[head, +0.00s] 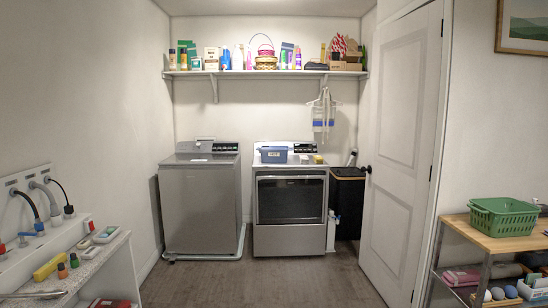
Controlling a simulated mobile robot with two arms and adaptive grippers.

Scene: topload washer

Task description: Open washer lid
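The topload washer (200,209) is the grey machine on the left of the alcove at the back. Its flat top lid (200,159) looks shut, with the control panel (226,147) behind it. The washer is some way off across the floor. Neither of my grippers shows in the head view, so I cannot see whether they are open or shut.
A dryer (290,212) with a blue basket (273,155) on top stands right of the washer. An open white door (401,150) is at right. A shelving table (495,239) with a green basket (503,217) is front right, a counter (100,252) front left. The middle floor (258,282) is clear.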

